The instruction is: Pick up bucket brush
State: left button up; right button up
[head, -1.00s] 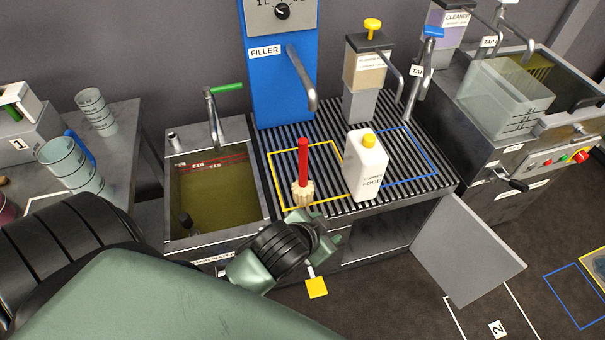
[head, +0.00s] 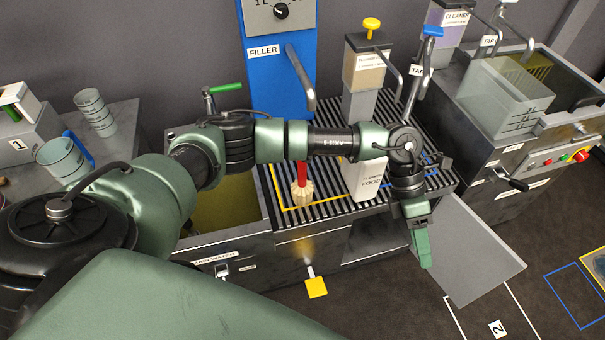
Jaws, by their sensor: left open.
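The bucket brush (head: 302,191) stands upright on the slatted rack, bristles down, inside the yellow outline. It has a red handle and a cream bristle head. My left forearm crosses the view in front of it and hides the upper handle. My left gripper (head: 421,240) is open and points down, to the right of the brush and well apart from it, in front of the rack's right part. Nothing shows between its fingers. My right gripper is not in view.
A white food cleaner bottle (head: 365,186), partly hidden by my arm, stands right of the brush. A blue filler (head: 278,75) rises behind the rack. A sink (head: 225,215) is at left. An open cabinet door (head: 465,255) juts out at lower right.

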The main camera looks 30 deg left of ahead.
pick_arm(q)
jog(key=w+a+y, duration=0.3)
jog(key=a+y, duration=0.1)
jog(key=a, duration=0.5)
jog(key=w+a+y, duration=0.3)
jog(key=a, duration=0.7)
jog(key=w+a+r+n+y, duration=0.15)
jog(key=a+r+y, duration=0.5)
jog(key=a, duration=0.65)
jog(key=h+b, duration=0.2)
jog(key=b, duration=0.1)
send_over(302, 172)
jog(key=a, duration=0.2)
notch_tip(302, 172, down, 4)
jog(key=f, duration=0.1)
jog(key=shift+y, duration=0.25)
grip_shut()
